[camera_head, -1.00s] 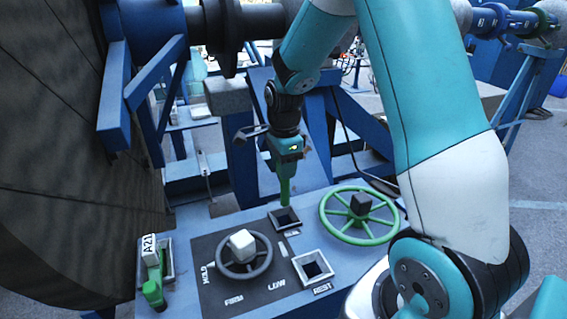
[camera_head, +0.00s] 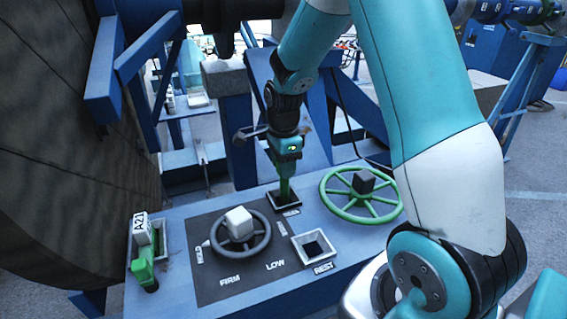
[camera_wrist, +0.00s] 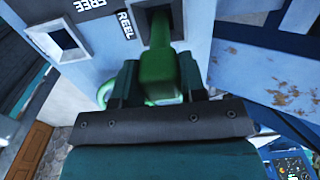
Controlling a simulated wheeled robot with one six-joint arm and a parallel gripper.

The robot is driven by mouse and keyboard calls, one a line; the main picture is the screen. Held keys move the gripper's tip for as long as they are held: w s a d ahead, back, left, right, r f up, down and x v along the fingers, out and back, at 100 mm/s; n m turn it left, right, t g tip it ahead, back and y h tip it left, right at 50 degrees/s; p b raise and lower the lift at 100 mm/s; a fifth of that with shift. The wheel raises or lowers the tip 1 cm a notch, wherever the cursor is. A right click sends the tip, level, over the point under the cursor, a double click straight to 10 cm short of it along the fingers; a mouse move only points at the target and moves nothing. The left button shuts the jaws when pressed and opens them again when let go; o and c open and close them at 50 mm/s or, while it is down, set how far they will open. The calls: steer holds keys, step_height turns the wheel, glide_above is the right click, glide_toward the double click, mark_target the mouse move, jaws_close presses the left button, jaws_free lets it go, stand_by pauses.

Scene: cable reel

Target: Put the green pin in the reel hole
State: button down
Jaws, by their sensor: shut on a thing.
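My gripper (camera_head: 285,165) is shut on the green pin (camera_head: 285,188) and holds it upright over the reel hole (camera_head: 273,200), a square socket at the back of the blue console. The pin's lower end overlaps the socket's dark opening and looks to be at or inside it; the depth is hidden. In the wrist view the pin (camera_wrist: 160,70) sits between the two dark fingers and points into the dark opening, next to a label reading REEL (camera_wrist: 125,25).
The square REST socket (camera_head: 297,246) is empty, right of the grey knob wheel (camera_head: 262,243). A green handwheel (camera_head: 337,207) stands right of the reel hole. A green lever tagged A21 (camera_head: 144,268) is at left. The large cable drum (camera_head: 60,150) fills the left side.

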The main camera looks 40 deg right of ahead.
steer(key=shift+f+b, duration=2.3)
steer(key=shift+f, duration=1.1)
steer(key=shift+a, duration=0.15)
steer(key=c, duration=0.6)
jaws_free()
step_height(320, 180, up, 18)
steer(key=b, duration=0.2)
steer(key=shift+f+b, duration=0.25)
steer(key=shift+b, duration=0.1)
steer(key=shift+a, duration=0.1)
